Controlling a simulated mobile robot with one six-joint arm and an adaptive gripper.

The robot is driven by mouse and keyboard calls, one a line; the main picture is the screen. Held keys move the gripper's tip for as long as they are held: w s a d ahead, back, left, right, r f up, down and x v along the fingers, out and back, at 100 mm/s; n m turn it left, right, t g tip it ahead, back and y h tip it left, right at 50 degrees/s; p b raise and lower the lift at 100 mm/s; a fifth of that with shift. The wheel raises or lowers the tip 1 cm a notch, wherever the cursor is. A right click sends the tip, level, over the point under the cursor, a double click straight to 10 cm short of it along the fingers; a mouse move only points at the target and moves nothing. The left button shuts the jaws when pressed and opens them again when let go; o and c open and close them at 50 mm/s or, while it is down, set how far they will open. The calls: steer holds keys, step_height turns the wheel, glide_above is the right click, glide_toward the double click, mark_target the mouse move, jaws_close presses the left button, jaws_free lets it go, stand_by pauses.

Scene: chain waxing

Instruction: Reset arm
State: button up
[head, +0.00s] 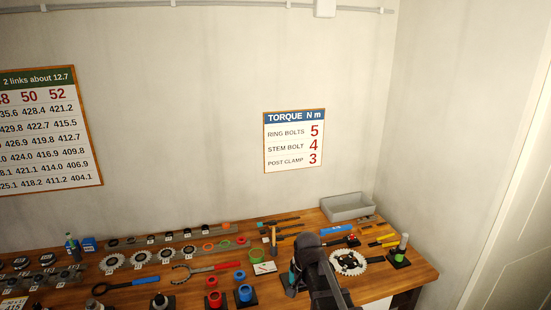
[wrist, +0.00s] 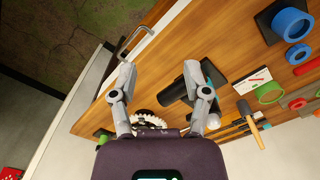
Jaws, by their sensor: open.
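My gripper (wrist: 161,72) is open in the wrist view, with its two grey fingers spread apart and nothing held between them. It hangs over the wooden bench (wrist: 138,72). A toothed chainring (wrist: 148,119) shows partly between the fingers, its lower part hidden by my gripper's body. A black cylinder on a dark base (wrist: 172,93) lies beyond, close to the right finger in the picture. In the head view my arm reaches over the right part of the bench, left of the chainring (head: 348,263), and the fingers cannot be made out clearly.
A grey tray (head: 347,207) stands at the back right corner. Many tools and chainrings fill the bench. A torque sign (head: 294,141) hangs on the wall. The air above the bench is clear.

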steer(key=s+d+f+n+b, duration=0.5)
steer(key=s+d+f, duration=0.1)
steer(key=s+d, duration=0.2)
steer(key=shift+d+f, duration=0.2)
steer(key=shift+d, duration=0.05)
